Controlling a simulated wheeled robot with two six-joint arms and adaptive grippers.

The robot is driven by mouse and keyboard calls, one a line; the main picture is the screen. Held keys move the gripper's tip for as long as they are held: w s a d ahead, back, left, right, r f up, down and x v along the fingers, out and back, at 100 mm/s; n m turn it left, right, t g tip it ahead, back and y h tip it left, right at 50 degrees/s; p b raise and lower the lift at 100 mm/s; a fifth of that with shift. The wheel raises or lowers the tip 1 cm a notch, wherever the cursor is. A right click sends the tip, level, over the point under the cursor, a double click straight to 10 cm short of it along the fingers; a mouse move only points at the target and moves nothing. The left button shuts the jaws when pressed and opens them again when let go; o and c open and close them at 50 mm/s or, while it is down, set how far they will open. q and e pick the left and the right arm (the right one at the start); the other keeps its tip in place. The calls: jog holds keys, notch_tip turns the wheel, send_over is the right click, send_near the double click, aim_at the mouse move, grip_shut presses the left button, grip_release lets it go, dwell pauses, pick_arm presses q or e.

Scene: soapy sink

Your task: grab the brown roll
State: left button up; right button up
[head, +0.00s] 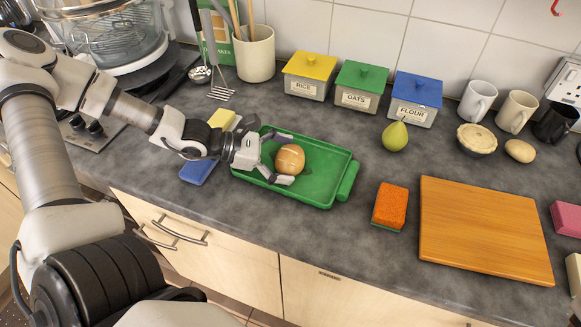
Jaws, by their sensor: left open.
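The brown roll (290,158) is round with pale score marks on top. It sits on the green tray (325,188), in the tray's left half. My left gripper (287,160) reaches in from the left, with its open fingers on either side of the roll, one behind it and one in front. I cannot tell whether the fingers touch it. My right gripper is not in view.
A blue sponge (197,171) and a yellow one (221,119) lie left of the tray. An orange sponge (390,206) and a wooden board (482,230) lie right. A pear (395,136) and lidded canisters (360,88) stand behind. Some counter before the board is free.

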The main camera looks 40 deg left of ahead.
pick_arm(q)
jog(key=c, duration=1)
